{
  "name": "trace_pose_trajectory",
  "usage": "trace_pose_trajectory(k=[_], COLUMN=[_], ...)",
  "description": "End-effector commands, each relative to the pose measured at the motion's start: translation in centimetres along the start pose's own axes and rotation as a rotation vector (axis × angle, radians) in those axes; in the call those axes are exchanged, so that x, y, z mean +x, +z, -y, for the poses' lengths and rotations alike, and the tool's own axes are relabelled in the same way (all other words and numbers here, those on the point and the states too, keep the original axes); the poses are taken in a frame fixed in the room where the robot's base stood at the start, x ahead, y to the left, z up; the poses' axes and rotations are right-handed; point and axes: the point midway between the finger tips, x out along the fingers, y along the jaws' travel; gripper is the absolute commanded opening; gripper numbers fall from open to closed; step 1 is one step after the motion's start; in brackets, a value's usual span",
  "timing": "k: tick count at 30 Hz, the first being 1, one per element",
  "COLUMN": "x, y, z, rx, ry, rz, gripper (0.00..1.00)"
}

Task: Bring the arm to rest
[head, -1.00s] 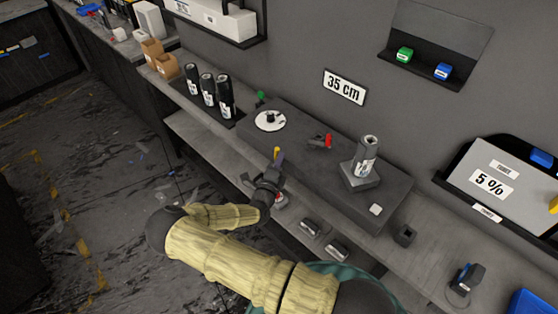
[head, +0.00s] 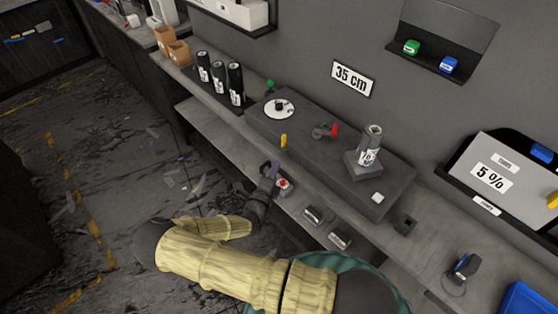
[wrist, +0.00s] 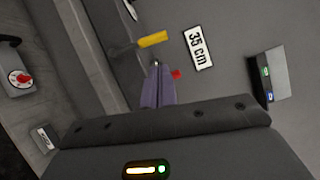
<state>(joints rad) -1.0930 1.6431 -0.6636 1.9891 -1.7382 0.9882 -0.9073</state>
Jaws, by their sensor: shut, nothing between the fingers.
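My arm, in a yellow sleeve, reaches in from the bottom of the head view. My gripper (head: 272,168) is at its end, in front of the bench and over the lower shelf beside a red-topped switch (head: 284,184). In the wrist view my gripper (wrist: 157,68) shows its purple-grey fingers together, with nothing between them. A yellow-handled item (wrist: 152,39) appears just beyond the fingertips in the wrist view. It also shows at the front edge of the raised dark block in the head view (head: 283,141), apart from the gripper.
The dark block (head: 300,135) on the bench carries a white disc (head: 279,107), a red-handled part (head: 333,130) and a can (head: 370,144) on a stand. Several black cans (head: 219,78) stand at the left. The floor (head: 130,160) left of the bench is mostly open.

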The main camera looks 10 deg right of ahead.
Motion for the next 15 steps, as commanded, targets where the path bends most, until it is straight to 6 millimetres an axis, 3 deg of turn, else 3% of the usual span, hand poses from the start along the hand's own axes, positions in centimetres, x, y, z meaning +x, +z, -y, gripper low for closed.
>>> trace_pose_trajectory(k=[15], x=[0.15], y=[-0.62], z=[0.05], rx=[-0.003], ry=[-0.002], rz=[-0.015], gripper=[0.00])
